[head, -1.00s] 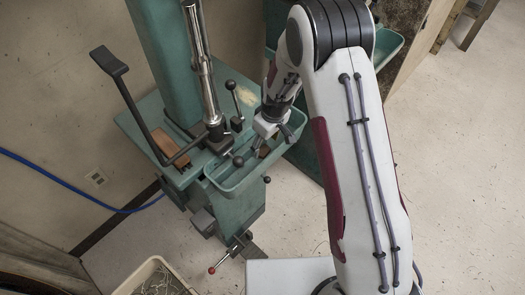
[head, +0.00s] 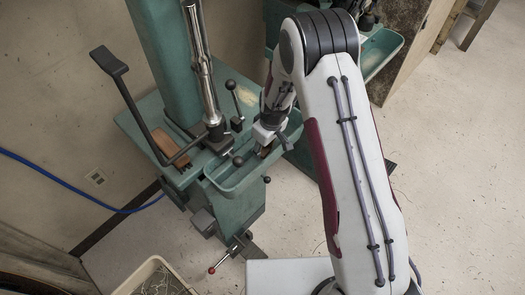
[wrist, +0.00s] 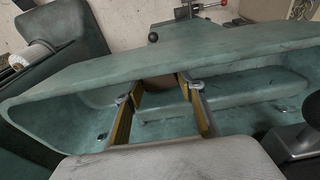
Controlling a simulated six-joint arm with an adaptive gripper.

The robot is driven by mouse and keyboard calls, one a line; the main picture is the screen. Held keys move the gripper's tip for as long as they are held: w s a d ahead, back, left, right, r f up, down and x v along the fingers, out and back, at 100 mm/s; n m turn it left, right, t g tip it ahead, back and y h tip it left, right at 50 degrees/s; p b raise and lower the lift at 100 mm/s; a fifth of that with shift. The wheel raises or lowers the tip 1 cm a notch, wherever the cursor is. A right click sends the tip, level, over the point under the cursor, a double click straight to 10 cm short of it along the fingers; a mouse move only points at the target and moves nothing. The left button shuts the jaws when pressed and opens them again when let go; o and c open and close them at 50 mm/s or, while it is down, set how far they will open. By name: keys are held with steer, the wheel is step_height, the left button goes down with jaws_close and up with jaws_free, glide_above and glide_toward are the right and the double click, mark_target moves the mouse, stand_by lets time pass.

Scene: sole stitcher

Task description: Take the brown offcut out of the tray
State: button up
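The green tray (head: 228,185) is a long trough on the front of the green machine. It fills much of the wrist view (wrist: 60,102). My gripper (head: 268,150) reaches down into the tray's right part. In the wrist view its two yellow-padded fingers (wrist: 160,90) stand on either side of the brown offcut (wrist: 160,83). The pads appear to touch the offcut's two sides. The offcut is partly hidden by the fingers. In the head view only a small brown patch shows below the gripper.
The machine's steel column (head: 201,65), a black lever (head: 108,61) and a round knob (head: 238,161) stand close to the tray. A brown block (head: 165,148) lies on the machine's table. A bin (head: 153,277) stands on the floor at the lower left. The floor on the right is open.

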steer(key=c, duration=0.4)
steer(key=shift+r, duration=0.15)
steer(key=shift+r, duration=6.4)
